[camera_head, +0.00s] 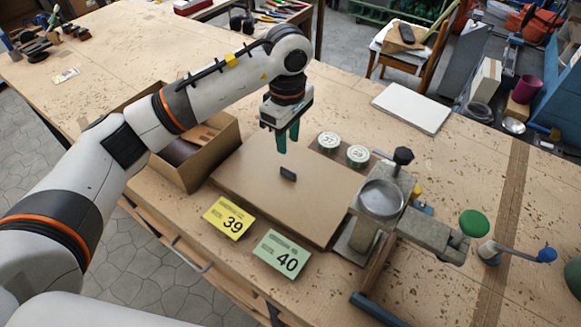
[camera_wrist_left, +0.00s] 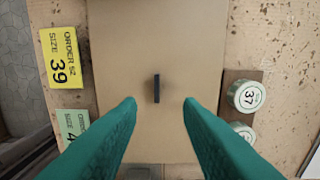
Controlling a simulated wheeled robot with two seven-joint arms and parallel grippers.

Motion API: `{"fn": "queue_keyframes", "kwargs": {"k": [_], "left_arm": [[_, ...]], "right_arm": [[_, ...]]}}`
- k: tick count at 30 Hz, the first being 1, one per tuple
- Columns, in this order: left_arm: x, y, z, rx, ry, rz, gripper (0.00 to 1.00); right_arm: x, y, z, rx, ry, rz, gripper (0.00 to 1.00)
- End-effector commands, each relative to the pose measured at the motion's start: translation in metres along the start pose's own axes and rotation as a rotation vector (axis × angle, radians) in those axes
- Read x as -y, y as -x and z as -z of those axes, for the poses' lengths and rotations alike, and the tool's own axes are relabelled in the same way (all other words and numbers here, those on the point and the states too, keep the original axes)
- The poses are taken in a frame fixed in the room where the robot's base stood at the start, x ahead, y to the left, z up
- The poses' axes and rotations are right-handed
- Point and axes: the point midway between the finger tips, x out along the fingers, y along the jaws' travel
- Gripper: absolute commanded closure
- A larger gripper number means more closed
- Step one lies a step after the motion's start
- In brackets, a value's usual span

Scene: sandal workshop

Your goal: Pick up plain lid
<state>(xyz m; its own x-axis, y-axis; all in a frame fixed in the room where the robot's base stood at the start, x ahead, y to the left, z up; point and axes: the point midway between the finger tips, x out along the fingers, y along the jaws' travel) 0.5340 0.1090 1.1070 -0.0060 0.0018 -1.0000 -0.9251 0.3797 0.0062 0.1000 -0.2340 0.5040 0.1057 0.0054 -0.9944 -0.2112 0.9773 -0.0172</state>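The plain lid (camera_head: 300,204) is a flat, unmarked brown panel lying on the workbench. A small dark upright handle (camera_head: 288,174) stands near its middle. In the left wrist view the lid (camera_wrist_left: 160,40) runs down the middle, with the handle (camera_wrist_left: 157,88) seen from above as a thin dark bar. My left gripper (camera_head: 288,142) points down above the lid, with green fingers. In the wrist view its fingertips (camera_wrist_left: 160,103) are wide apart with nothing between them, and the handle shows beyond the gap. My right gripper is in neither view.
Yellow card 39 (camera_head: 229,218) and green card 40 (camera_head: 280,254) lie along the lid's near edge. Two round tins (camera_head: 328,142) stand behind it. A clamp-like fixture with a round dish (camera_head: 381,199) is close on the right. An open cardboard box (camera_head: 187,172) is on the left.

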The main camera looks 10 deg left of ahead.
Motion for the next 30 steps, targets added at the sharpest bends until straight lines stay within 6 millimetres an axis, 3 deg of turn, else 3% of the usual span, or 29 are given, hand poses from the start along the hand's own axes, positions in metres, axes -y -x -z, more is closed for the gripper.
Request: {"fn": "queue_keyframes", "kwargs": {"k": [3, 9, 14, 21, 30], "left_arm": [[-0.001, -0.019, 0.0, -0.001, 0.001, -0.005, 0.67], [0.0, -0.04, 0.0, -0.001, 0.001, 0.0, 0.67], [0.0, -0.052, 0.002, -0.003, 0.0, -0.004, 0.67], [0.001, -0.087, 0.002, -0.003, 0.001, -0.002, 0.67], [0.001, -0.094, 0.001, -0.001, 0.0, 0.002, 0.69]], "right_arm": [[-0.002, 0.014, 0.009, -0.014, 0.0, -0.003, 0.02], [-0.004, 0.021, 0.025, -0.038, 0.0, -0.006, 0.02], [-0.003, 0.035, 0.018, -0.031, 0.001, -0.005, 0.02], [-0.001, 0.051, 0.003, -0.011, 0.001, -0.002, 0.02], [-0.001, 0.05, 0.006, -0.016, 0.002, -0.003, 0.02]]}}
